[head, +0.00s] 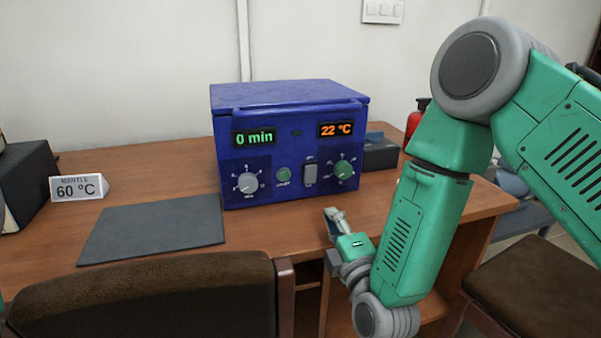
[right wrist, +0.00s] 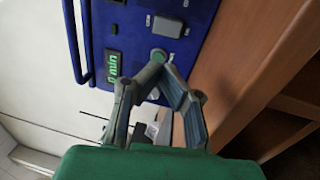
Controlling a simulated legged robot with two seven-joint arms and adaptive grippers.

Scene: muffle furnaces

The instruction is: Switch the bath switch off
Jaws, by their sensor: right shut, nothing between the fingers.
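The bath is a blue box (head: 285,110) on the desk, with a green display reading 0 min and an orange one reading 22 °C. Its switch, a grey rocker (head: 310,174), sits on the front panel between a green button (head: 283,174) and the right dial (head: 343,169). The switch also shows in the right wrist view (right wrist: 167,27); which way it is pressed is unclear. My right gripper (head: 331,213) is shut and empty, in front of the panel and below the switch, apart from it in the head view. My left gripper is out of view.
A dark mat (head: 155,228) lies left of the bath. A sign (head: 78,187) reading 60 °C stands farther left by a dark box (head: 28,180). A chair back (head: 150,295) stands at the desk's front. A red object (head: 414,120) is behind my right arm.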

